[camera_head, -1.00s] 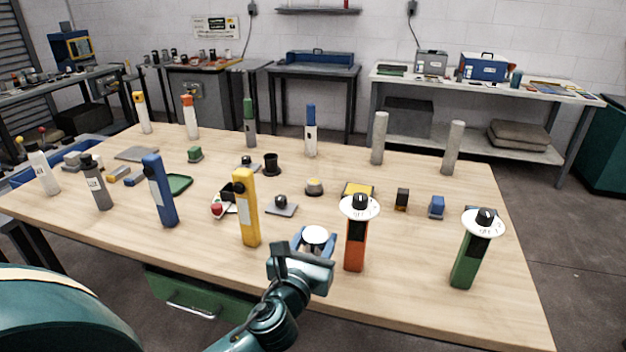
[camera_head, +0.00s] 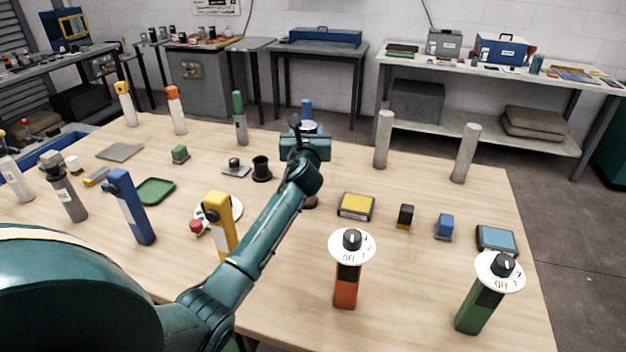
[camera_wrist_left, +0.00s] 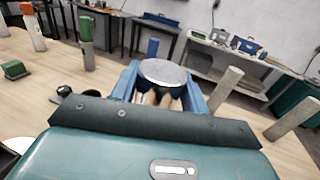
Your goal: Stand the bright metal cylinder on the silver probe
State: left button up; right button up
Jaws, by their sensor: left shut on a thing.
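My left gripper (camera_head: 308,130) is shut on the bright metal cylinder (camera_wrist_left: 162,72), whose pale round top shows between the blue fingers in the left wrist view. The cylinder's lower part is mostly hidden. The gripper is over the middle of the table, in front of a blue-topped probe (camera_head: 306,107) whose body it hides in the head view. I cannot tell for certain which post is the silver probe; two plain grey upright posts, a nearer one (camera_head: 466,152) and a farther one (camera_head: 383,138), stand to the right. My right gripper is not in view.
An orange post (camera_head: 347,287) and a green post (camera_head: 481,309) with white dials stand at the front right. A yellow post (camera_head: 221,225) and a blue post (camera_head: 131,208) stand left of my arm. A black cup (camera_head: 261,168) and several small blocks lie between.

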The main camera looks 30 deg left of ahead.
pick_arm(q)
notch_tip(320, 180, down, 5)
jog(key=shift+s+f+b, duration=0.1)
jog(key=shift+s+b, duration=0.05)
jog(key=shift+b, duration=0.75)
jog(key=shift+f, duration=0.3)
notch_tip(320, 180, down, 3)
jog(key=shift+f+b, duration=0.1)
jog(key=shift+b, duration=0.8)
jog(key=shift+f, duration=0.3)
jog(key=shift+r, duration=0.1)
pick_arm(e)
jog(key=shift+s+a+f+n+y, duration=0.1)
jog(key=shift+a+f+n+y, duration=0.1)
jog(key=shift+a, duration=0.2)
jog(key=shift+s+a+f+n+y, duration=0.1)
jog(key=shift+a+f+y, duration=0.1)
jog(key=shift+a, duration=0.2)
pick_arm(q)
jog(key=o, duration=1)
jog(key=shift+f, duration=0.3)
jog(key=shift+c, duration=0.2)
jog(key=o, duration=0.4)
jog(key=shift+o, duration=0.2)
